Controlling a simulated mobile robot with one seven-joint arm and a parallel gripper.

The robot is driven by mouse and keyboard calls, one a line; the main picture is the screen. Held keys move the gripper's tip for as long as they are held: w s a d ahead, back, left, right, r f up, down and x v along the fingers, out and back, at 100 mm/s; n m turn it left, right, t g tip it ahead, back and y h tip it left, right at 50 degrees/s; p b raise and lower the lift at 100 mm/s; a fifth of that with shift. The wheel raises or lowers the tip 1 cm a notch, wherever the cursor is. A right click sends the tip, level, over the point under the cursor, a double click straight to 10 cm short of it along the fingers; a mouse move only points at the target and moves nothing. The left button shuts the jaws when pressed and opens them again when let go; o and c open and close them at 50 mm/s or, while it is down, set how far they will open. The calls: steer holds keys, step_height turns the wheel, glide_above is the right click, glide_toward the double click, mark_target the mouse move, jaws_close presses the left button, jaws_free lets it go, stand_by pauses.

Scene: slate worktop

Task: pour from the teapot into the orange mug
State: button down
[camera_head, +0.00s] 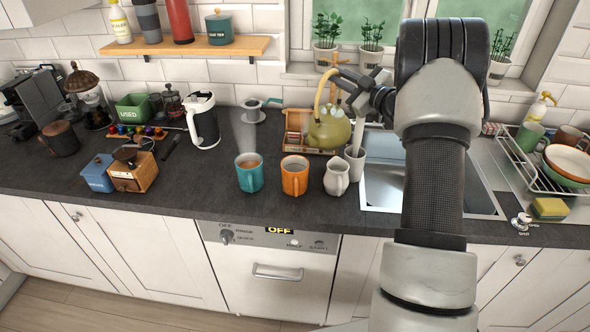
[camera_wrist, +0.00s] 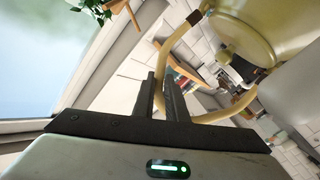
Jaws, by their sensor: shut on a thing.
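The olive-yellow teapot (camera_head: 328,132) is behind and to the right of the orange mug (camera_head: 295,182). My gripper (camera_head: 338,77) is shut on the teapot's tall looped handle. In the wrist view the fingers (camera_wrist: 165,85) close on the pale handle, and the teapot's body (camera_wrist: 245,25) fills the upper right. I cannot tell whether the teapot's base touches anything below. The orange mug stands upright near the front of the worktop; its contents are too small to make out.
A steaming teal mug (camera_head: 249,178) stands left of the orange mug, and a white jug (camera_head: 337,178) stands to its right. A wooden tray (camera_head: 296,122) is behind. The sink (camera_head: 385,185) and dish rack (camera_head: 535,170) are right. Bare worktop (camera_head: 200,185) lies left.

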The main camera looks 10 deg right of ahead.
mark_target(319, 97)
steer(key=shift+s+a+f+n+b, duration=0.5)
steer(key=shift+s+a+f+b, duration=0.25)
steer(key=shift+b, duration=0.35)
steer(key=s+a+r+n, duration=0.1)
steer(key=s+a+r, duration=0.1)
steer(key=s+a+r+n+b, duration=0.1)
steer(key=s+a+r+n, duration=0.1)
steer(key=a+r, duration=0.1)
steer(key=shift+s+a+n+t+y, duration=0.25)
steer(key=shift+s+n+t+y, duration=0.05)
steer(key=shift+t+y, duration=0.1)
steer(key=shift+s+a+r, duration=0.1)
steer(key=shift+s+a, duration=0.05)
steer(key=shift+a, duration=0.05)
steer(key=shift+s+a+f+n+b, duration=0.2)
steer(key=shift+s+a+n+b, duration=0.45)
steer(key=shift+s+a+n, duration=0.25)
stand_by(4.9)
